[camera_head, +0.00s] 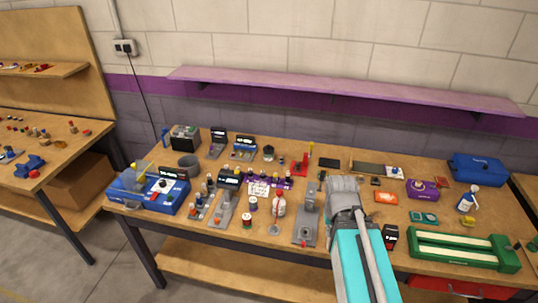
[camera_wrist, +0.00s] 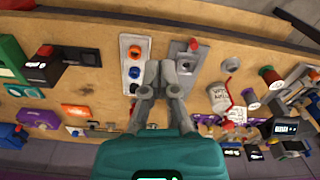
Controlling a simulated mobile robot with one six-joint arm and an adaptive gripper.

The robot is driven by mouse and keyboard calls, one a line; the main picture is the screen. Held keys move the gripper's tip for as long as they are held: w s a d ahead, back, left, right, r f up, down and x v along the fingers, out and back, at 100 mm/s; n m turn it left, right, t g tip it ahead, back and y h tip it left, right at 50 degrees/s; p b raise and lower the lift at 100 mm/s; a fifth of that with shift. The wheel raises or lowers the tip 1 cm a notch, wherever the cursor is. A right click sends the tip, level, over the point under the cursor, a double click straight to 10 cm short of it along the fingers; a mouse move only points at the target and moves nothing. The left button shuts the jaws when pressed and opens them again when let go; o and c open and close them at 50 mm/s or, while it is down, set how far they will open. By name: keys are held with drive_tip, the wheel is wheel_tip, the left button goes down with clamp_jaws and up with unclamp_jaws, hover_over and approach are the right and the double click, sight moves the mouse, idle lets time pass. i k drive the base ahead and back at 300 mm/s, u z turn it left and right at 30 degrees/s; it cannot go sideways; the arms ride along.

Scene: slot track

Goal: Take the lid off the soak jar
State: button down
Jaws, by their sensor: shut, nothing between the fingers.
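My gripper (camera_wrist: 160,68) is shut and empty in the wrist view, above the bench between two plates, apart from the jar. In the head view my arm hides the fingers.
A grey plate with a red knob (camera_wrist: 189,68) lies between my gripper and the jar. A pale plate with orange, blue and black round parts (camera_wrist: 134,70) lies on the other side. Small spools (camera_head: 247,221) stand left of the jar. A green tray (camera_head: 463,250) lies at right.

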sight(268, 150)
drive_tip(key=u, duration=2.5)
drive_tip(key=i, duration=1.4)
